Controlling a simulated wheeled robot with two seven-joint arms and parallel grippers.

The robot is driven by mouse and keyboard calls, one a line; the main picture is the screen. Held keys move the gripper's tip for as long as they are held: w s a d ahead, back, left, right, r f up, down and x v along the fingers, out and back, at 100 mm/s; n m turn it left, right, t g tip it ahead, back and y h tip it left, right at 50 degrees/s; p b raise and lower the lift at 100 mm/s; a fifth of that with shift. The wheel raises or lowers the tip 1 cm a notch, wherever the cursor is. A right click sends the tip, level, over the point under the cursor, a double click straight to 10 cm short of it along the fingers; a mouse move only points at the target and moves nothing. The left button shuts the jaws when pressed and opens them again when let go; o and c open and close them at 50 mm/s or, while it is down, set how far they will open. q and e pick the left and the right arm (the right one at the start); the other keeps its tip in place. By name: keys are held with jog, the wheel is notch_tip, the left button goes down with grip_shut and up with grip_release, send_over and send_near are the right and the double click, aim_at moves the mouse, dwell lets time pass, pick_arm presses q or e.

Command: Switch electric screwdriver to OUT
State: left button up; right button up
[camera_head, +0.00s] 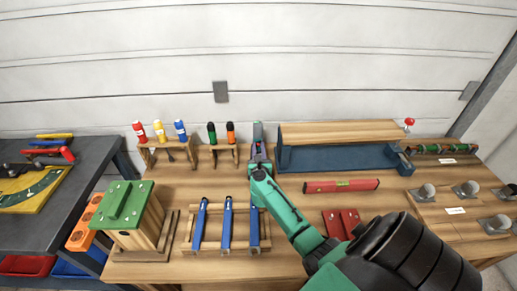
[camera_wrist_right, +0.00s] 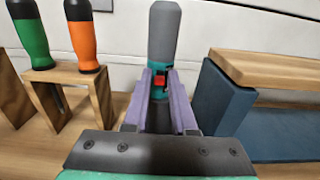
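The electric screwdriver (camera_wrist_right: 164,35) stands upright in the right wrist view, with a grey upper end, a teal band and a dark lower part. A small red switch (camera_wrist_right: 160,78) shows on its near side; its marking is too small to read. The fingers of my right gripper (camera_wrist_right: 162,85) are on both sides of the screwdriver around the switch, and its body fills the gap between them. In the head view the screwdriver (camera_head: 257,131) is at the back of the bench, beyond my right gripper (camera_head: 258,160). My left gripper is out of view.
A wooden rack (camera_wrist_right: 75,96) with green and orange screwdrivers stands close on the left. A blue metal box (camera_wrist_right: 225,100) with a wooden board stands close on the right. A red level (camera_head: 340,186) and a blue-clamp rack (camera_head: 208,243) lie nearer on the wooden bench.

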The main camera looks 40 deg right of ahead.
jog(key=shift+o, duration=0.9)
jog(key=shift+s+a, duration=0.15)
jog(key=shift+s, duration=0.05)
jog(key=b+v, duration=0.1)
jog(key=v, duration=1.3)
jog(key=shift+a, duration=0.15)
